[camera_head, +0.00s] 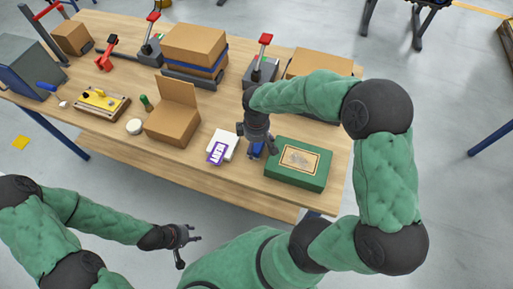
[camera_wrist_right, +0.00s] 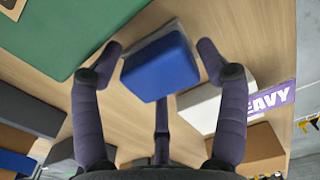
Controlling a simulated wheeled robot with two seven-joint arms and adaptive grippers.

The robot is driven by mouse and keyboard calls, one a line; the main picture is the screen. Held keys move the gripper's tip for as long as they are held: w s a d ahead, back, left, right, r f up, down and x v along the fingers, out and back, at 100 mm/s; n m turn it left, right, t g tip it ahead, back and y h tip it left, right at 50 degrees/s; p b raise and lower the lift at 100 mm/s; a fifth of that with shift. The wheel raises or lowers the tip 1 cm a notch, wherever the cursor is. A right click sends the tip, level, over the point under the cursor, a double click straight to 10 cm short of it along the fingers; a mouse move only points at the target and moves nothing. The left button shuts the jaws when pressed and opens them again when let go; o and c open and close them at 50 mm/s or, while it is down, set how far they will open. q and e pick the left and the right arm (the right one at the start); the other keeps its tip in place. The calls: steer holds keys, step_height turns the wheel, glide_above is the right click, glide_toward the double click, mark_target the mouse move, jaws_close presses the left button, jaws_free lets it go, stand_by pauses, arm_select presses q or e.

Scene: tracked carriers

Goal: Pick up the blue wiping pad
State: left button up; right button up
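The blue wiping pad (camera_wrist_right: 160,70) is a blue block with a pale grey layer, lying on the wooden table. In the head view the pad (camera_head: 257,149) is partly hidden by my right gripper (camera_head: 258,141), which points down over it. In the right wrist view my right gripper (camera_wrist_right: 159,60) is open, with one finger on each side of the pad. A gap shows on both sides, so the fingers seem not to touch it. My left gripper (camera_head: 190,252) is open and empty, off the table's front edge.
A green box (camera_head: 288,181) with a framed picture lies right of the pad. A white block (camera_head: 229,139) and a purple HEAVY label (camera_head: 217,152) lie left of it. An open cardboard box (camera_head: 172,125) stands further left on the table (camera_head: 110,137).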

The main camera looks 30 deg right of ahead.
steer(key=c, duration=1.1)
steer(key=shift+r, duration=0.15)
